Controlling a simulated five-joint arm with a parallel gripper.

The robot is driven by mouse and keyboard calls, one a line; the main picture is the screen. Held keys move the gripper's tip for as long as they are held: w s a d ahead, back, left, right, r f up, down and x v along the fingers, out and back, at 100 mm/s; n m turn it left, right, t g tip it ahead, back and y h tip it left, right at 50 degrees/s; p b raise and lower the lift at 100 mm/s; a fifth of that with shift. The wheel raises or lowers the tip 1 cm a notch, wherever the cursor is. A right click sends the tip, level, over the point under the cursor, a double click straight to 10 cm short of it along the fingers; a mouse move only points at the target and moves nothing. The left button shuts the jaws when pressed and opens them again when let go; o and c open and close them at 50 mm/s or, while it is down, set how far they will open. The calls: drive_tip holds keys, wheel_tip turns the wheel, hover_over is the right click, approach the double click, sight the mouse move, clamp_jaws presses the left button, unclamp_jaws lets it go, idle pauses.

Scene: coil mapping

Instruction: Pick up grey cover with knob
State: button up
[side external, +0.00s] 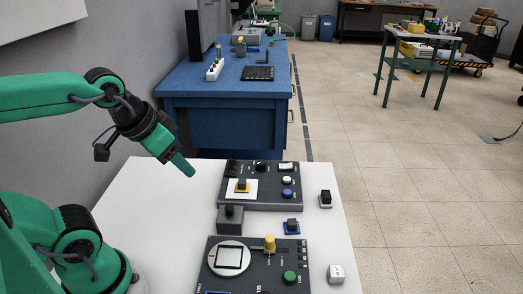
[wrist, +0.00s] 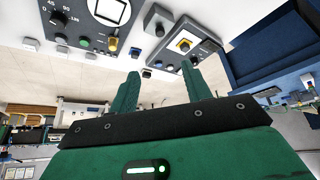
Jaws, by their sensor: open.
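The grey cover with knob (side external: 230,220) is a dark grey box with a dark knob on top. It stands on the white table between two dark panels, in the side external view. In the wrist view the grey cover (wrist: 157,18) shows near the top centre, beyond my fingertips. My gripper (side external: 188,167) is above the table, up and to the left of the cover, and apart from it. In the wrist view my gripper (wrist: 160,76) has its two green fingers spread with nothing between them.
The far panel (side external: 260,201) carries a yellow-based button and round buttons. The near panel (side external: 215,288) has a round white dial and a yellow knob. Small loose blocks, including a black-topped one (side external: 325,198), stand at the right. The table's left part is clear.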

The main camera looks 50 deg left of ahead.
drive_tip(key=shift+w, duration=0.1)
drive_tip(key=n+g, duration=0.5)
drive_tip(key=n, duration=0.1)
hover_over(229, 207)
drive_tip(key=f, duration=1.1)
drive_tip(key=shift+s+d+f, duration=0.2)
drive_tip(key=shift+s+d, duration=0.05)
drive_tip(key=shift+w+f+g, duration=0.2)
drive_tip(key=shift+f+g, duration=0.1)
drive_tip(key=shift+f, duration=0.2)
drive_tip(key=shift+f, duration=1.3)
drive_tip(key=shift+f, duration=0.1)
drive_tip(key=shift+a+f, duration=0.2)
drive_tip(key=shift+f, duration=2.25)
